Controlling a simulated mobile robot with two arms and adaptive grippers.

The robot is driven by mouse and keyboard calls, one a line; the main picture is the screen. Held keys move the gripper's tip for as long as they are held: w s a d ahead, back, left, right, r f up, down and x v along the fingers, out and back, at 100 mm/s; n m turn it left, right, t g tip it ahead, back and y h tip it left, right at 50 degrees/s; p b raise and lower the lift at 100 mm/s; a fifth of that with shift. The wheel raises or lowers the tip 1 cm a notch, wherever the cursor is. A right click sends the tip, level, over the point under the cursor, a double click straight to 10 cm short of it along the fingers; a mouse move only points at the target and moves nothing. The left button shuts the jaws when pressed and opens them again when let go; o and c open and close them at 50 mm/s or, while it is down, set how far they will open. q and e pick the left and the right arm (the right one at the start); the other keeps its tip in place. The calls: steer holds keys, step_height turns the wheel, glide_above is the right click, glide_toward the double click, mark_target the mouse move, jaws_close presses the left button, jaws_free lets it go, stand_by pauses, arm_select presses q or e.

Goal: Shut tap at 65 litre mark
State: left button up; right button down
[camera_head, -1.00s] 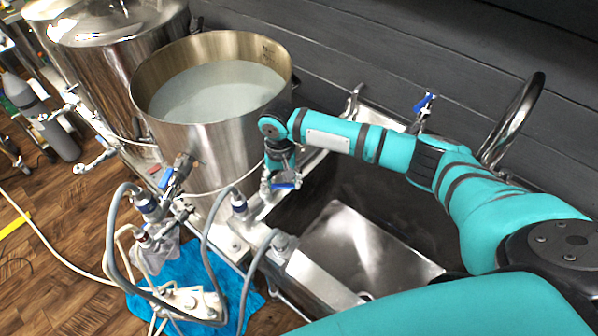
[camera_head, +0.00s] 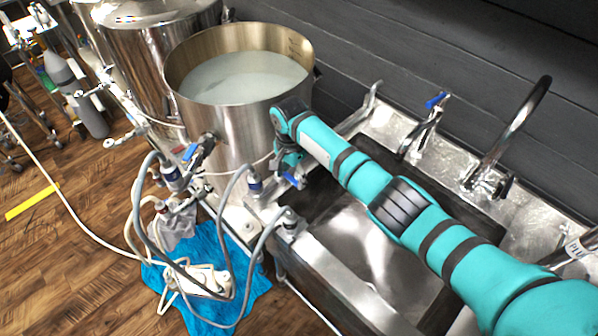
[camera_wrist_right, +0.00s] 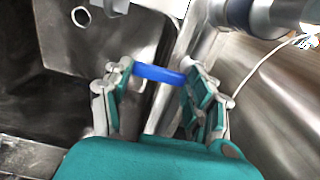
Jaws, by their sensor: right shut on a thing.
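The open steel kettle (camera_head: 236,138) stands behind the sink edge, with cloudy pale liquid (camera_head: 243,78) well below its rim. Small dark marks show on its inner wall at the far right, too small to read. My right gripper (camera_head: 290,168) is beside the kettle's right lower side, shut on a tap with a blue handle (camera_head: 294,181). In the right wrist view the blue handle (camera_wrist_right: 158,73) lies between the fingers of the right gripper (camera_wrist_right: 155,92). Whether liquid is flowing cannot be seen. My left gripper is out of view.
A sink (camera_head: 368,250) lies below my right arm, with a curved faucet (camera_head: 515,125) and another blue-handled tap (camera_head: 428,122) at its back. Hoses (camera_head: 240,215) and a blue cloth (camera_head: 215,300) are at the left. A second steel vessel (camera_head: 150,60) stands behind.

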mark_target(291, 179)
stand_by(0.5)
steer(key=shift+c, duration=1.8)
jaws_free()
step_height(291, 179, up, 12)
steer(key=shift+s+f, duration=0.1)
